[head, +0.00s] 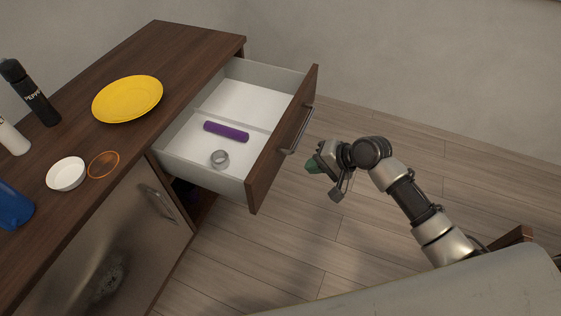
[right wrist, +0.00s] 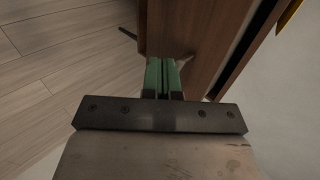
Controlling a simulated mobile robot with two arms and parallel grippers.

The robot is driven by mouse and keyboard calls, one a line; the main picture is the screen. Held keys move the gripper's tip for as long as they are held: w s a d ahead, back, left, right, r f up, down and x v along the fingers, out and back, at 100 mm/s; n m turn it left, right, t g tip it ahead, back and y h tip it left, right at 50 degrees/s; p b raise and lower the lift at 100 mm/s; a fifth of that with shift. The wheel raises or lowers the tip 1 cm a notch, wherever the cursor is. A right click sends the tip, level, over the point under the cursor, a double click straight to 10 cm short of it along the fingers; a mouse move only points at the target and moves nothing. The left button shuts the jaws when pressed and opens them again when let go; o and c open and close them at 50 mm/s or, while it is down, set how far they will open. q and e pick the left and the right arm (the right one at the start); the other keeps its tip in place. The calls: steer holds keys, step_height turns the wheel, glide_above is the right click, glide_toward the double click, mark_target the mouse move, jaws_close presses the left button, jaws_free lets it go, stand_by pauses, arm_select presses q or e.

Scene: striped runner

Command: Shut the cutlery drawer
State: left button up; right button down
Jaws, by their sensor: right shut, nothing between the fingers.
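The cutlery drawer (head: 182,150) is pulled far out of the dark wood cabinet, with its white inside showing. Its dark wood front (head: 268,165) carries a metal bar handle (head: 299,133). A purple cylinder (head: 226,131) and a grey ring (head: 219,158) lie in it. My right gripper (head: 311,167) has green fingertips and is shut and empty. It is outside the drawer, just right of the front and below the handle. In the right wrist view the fingertips (right wrist: 161,76) point at the wood front (right wrist: 185,30); I cannot tell whether they touch. My left gripper is not in view.
The cabinet top (head: 150,55) holds a yellow plate (head: 127,98), a white bowl (head: 66,173), an orange ring-shaped piece (head: 103,165), a dark pepper bottle (head: 33,95) and a blue container (head: 12,206). The wood floor (head: 345,235) around my right arm is clear.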

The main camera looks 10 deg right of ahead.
mark_target(274, 166)
steer(key=w+a+f, duration=0.1)
steer(key=a, duration=0.1)
steer(key=w+a+f, duration=0.3)
steer(key=a, duration=0.1)
steer(key=shift+w+a+f, duration=0.2)
steer(key=shift+w+a, duration=0.35)
steer(key=shift+a, duration=0.1)
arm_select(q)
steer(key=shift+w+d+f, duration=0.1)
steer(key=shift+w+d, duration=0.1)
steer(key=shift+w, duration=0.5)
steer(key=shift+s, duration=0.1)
